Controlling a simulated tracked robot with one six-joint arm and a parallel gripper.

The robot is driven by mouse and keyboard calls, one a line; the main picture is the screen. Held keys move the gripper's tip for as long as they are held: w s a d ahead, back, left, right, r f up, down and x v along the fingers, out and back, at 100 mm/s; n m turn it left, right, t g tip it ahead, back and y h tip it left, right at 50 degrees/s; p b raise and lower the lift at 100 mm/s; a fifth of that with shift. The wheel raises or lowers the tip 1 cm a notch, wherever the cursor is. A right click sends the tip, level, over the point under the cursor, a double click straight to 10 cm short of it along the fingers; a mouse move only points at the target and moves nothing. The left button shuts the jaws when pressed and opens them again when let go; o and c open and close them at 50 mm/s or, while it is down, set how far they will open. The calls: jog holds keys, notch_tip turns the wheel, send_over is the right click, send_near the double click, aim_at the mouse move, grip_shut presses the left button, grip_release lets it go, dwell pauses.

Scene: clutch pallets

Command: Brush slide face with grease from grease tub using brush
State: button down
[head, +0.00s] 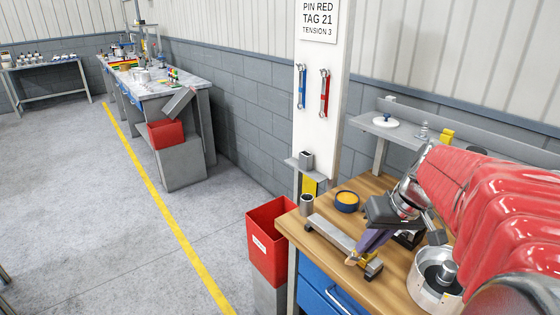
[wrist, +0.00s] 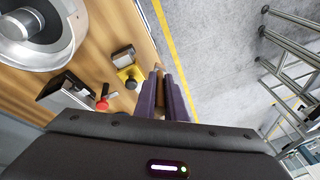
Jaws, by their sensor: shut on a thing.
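My gripper (head: 362,252) reaches down over the wooden bench, its purple fingers closed. They show close together in the wrist view (wrist: 168,95). A small tan piece, apparently the brush (head: 351,261), shows at the fingertips; most of it is hidden by the fingers. A long grey metal bar, apparently the slide (head: 330,232), lies along the bench's front edge. The brush tip is near its right end; I cannot tell whether they touch. The grease tub (head: 347,201) is a round dark blue dish with yellow-orange grease, standing behind the bar, beyond my gripper.
A grey cup (head: 306,205) stands at the bench's left corner. A white round housing with a metal hub (head: 425,285) stands at right, near my arm. A red bin (head: 268,245) stands against the bench's left side. A white post (head: 318,120) rises behind.

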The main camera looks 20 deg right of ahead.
jog(key=w+a+f+n, duration=0.2)
jog(key=w+a+f, duration=1.4)
jog(key=w+a, duration=0.2)
jog(key=shift+w+a+n+y, duration=0.4)
jog(key=shift+a, duration=0.25)
jog(key=shift+s, duration=0.15)
